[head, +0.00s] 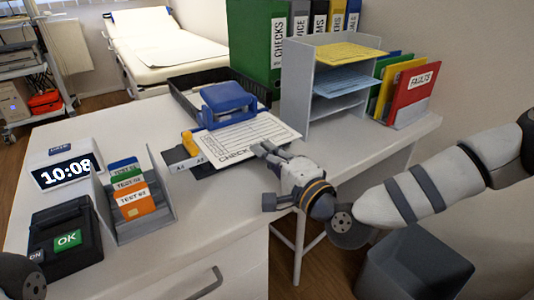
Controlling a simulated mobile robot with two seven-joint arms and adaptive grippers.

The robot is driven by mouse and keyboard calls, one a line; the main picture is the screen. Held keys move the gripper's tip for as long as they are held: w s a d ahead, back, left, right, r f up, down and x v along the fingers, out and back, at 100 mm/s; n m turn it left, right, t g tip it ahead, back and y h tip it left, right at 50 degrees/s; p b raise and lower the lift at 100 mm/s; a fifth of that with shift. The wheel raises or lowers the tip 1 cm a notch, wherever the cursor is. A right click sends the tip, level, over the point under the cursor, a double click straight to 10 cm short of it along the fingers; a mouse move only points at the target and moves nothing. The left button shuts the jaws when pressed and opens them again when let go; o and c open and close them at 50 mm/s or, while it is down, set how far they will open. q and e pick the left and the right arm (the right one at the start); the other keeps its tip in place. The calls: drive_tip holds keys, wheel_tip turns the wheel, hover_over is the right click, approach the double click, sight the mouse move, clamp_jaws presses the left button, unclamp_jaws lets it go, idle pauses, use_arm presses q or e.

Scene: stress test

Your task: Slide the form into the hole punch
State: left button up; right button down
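The form (250,134) is a white printed sheet with a table and the word CHECK along its near edge. It lies flat, with its far edge at the front of the blue hole punch (229,98). Whether that edge is inside the slot cannot be told. My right gripper (262,150) reaches in from the right. Its fingers are close together at the form's near edge and appear shut on it, covering part of the lettering. My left gripper is not in view; only a bit of my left arm shows at the lower left corner.
A dark board with a yellow stop (190,143) lies left of the form. A black tray (185,98) stands behind. A grey paper rack (297,85) and folders stand right. A card holder (152,225), clock (66,172) and OK terminal (50,258) stand left. Bare desk lies in front.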

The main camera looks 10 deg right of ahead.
drive_tip(key=shift+w+a, duration=0.1)
drive_tip(key=shift+w, duration=0.15)
drive_tip(key=c, duration=1.7)
unclamp_jaws()
drive_tip(key=v, duration=1.2)
